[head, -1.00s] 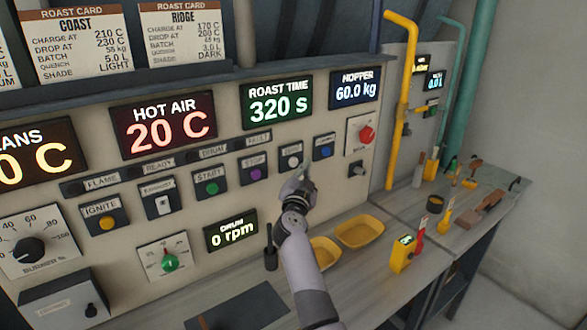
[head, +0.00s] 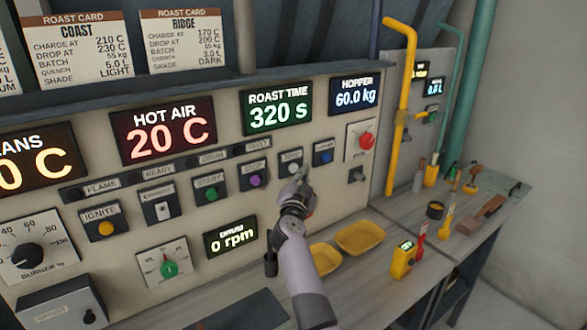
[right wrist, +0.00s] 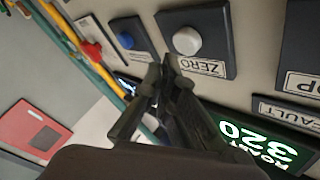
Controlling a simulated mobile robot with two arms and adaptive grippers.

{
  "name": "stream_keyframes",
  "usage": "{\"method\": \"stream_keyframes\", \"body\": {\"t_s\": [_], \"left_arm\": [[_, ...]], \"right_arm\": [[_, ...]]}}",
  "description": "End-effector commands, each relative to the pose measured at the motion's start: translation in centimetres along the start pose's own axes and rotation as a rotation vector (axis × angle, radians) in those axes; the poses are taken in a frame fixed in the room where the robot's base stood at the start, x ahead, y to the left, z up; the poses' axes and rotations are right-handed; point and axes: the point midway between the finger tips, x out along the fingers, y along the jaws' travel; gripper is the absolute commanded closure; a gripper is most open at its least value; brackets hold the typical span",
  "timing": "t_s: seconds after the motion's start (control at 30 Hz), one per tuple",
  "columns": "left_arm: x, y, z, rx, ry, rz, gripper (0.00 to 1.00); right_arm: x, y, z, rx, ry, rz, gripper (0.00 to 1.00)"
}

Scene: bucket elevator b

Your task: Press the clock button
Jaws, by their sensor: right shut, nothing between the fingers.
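A blue button (head: 325,155) sits in a dark plate on the panel, right of a white button (head: 292,167). In the right wrist view the white button (right wrist: 187,41) has a label reading ZERO; the blue button (right wrist: 126,40) has a label too small to read. No label legibly says clock. My right gripper (head: 303,173) is shut and empty, with its tips in front of the panel by the white and blue buttons. In the right wrist view the gripper (right wrist: 160,75) is near the ZERO label; I cannot tell whether it touches the panel. My left gripper is not in view.
A red knob (head: 366,140) is to the right. The roast time display (head: 277,106) reads 320 s. Yellow trays (head: 360,238) stand on the bench below.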

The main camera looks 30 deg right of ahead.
Motion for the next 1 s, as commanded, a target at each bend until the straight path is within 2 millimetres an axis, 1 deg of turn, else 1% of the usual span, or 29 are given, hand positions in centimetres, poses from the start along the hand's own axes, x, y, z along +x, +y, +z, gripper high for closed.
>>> {"method": "stream_keyframes", "body": {"t_s": [0.5, 0.8, 1.0], "left_arm": [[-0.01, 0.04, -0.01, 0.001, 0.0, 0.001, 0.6], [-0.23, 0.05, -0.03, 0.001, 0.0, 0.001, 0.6], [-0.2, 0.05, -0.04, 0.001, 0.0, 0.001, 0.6]], "right_arm": [[0.01, -0.02, 0.03, 0.0, 0.0, 0.0, 1.0], [0.62, -0.5, 0.39, 0.0, 0.0, 0.0, 1.0], [0.62, -0.48, 0.43, 0.0, 0.0, 0.0, 1.0]]}}
